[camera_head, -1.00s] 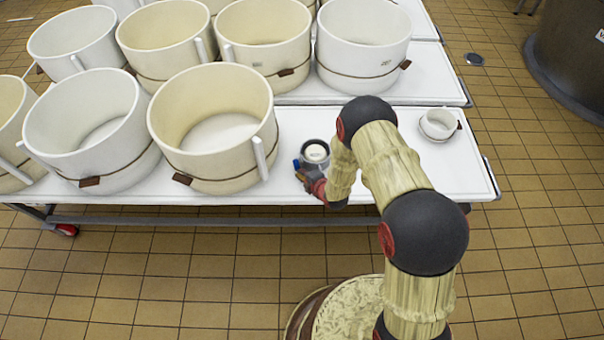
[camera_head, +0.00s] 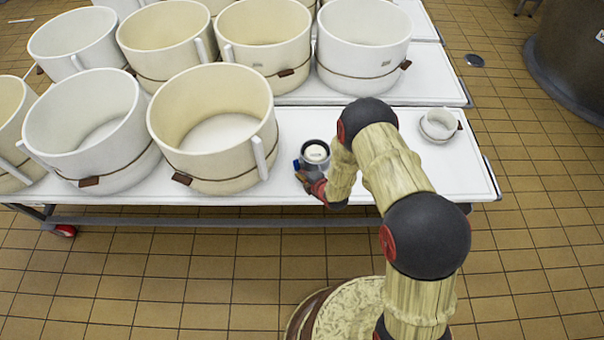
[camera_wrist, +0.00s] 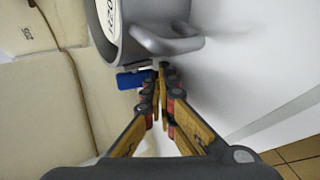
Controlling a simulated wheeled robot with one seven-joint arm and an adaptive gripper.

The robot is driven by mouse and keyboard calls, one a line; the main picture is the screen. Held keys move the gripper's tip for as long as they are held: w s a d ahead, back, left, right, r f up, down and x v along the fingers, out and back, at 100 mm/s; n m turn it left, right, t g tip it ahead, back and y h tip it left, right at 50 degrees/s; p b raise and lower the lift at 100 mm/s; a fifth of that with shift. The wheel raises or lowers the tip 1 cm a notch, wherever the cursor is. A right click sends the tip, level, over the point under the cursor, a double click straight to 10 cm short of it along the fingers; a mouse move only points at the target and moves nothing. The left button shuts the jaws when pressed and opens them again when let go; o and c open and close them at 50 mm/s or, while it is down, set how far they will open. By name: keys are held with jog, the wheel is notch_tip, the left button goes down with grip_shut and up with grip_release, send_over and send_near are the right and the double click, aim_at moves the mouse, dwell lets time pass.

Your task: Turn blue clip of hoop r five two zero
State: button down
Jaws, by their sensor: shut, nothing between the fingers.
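A small grey hoop (camera_head: 316,154) with a pale round label stands on the white table near its front edge. In the wrist view the hoop (camera_wrist: 145,30) fills the top, and its label partly reads "520". Its blue clip (camera_wrist: 134,79) sticks out below it, on the left of my fingertips; a bit of blue (camera_head: 297,164) also shows in the head view. My gripper (camera_wrist: 160,72) is shut, its fingertips together right beside the clip's right end. I cannot tell whether they touch it. In the head view my gripper (camera_head: 310,178) is at the hoop's near left side.
Several large cream and white hoops stand on the table (camera_head: 350,190), the nearest (camera_head: 215,135) just left of the grey hoop. A small white hoop (camera_head: 438,125) stands at the right. Bare tabletop lies between the small hoops, partly behind my arm.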

jog(key=shift+s+f, duration=0.25)
jog(key=shift+f, duration=0.1)
dwell(0.4)
jog(key=shift+r, duration=0.15)
jog(key=shift+w+r+p, duration=0.2)
jog(key=shift+r+p, duration=0.25)
jog(key=shift+r, duration=0.3)
